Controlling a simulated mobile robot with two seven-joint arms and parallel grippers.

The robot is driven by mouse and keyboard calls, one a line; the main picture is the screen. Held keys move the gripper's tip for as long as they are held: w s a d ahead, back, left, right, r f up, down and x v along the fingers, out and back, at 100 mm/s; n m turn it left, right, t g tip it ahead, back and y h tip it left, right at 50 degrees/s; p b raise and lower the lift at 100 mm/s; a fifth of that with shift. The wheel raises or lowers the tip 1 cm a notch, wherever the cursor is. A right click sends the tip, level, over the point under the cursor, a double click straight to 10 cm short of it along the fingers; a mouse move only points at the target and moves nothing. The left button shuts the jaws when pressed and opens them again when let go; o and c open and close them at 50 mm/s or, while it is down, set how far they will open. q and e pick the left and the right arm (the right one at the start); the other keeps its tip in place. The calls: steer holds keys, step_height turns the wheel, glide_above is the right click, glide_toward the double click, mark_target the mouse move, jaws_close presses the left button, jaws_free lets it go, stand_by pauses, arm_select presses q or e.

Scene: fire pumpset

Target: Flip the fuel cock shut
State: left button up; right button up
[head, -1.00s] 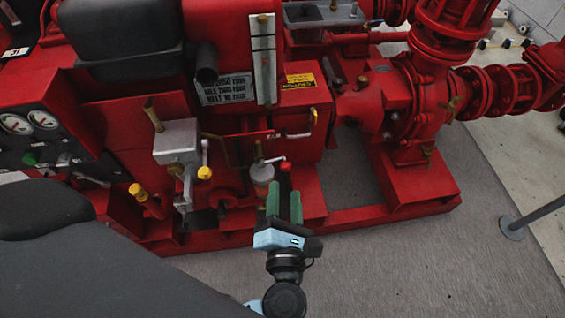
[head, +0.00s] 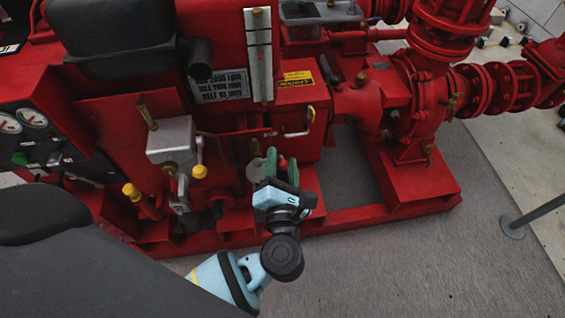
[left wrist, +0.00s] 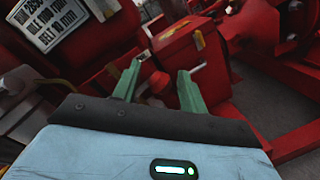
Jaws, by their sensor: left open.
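The fuel cock seems to be the small grey fitting with a red-tipped lever (head: 283,161) low on the red engine, beside a pale bowl (head: 256,171). My left gripper (head: 280,167) is open, its green fingers reaching toward the engine. In the head view the red tip shows between or just behind the fingers. I cannot tell whether they touch it. In the left wrist view the open left gripper (left wrist: 158,85) has red parts beyond its fingertips; the cock is not clear there. My right gripper is not in view.
A grey box with a brass lever (head: 171,140) and yellow knobs (head: 131,189) stand left of the gripper. A red box with a handle (head: 299,118) is behind it. The red base rail (head: 340,219) runs below.

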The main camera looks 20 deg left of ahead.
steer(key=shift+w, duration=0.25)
arm_select(q)
steer(key=c, duration=0.9)
steer(key=shift+f+m+p, duration=0.15)
steer(key=shift+m+p, duration=0.45)
steer(key=shift+p, duration=0.3)
jaws_close()
steer(key=shift+f+m+g+p, duration=0.3)
steer(key=shift+f+m+p, duration=0.05)
steer(key=shift+m+p, duration=0.15)
steer(key=shift+f, duration=0.2)
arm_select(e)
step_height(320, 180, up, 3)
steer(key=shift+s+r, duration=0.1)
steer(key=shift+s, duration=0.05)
arm_select(q)
steer(key=o, duration=0.6)
jaws_free()
steer(key=o, duration=0.3)
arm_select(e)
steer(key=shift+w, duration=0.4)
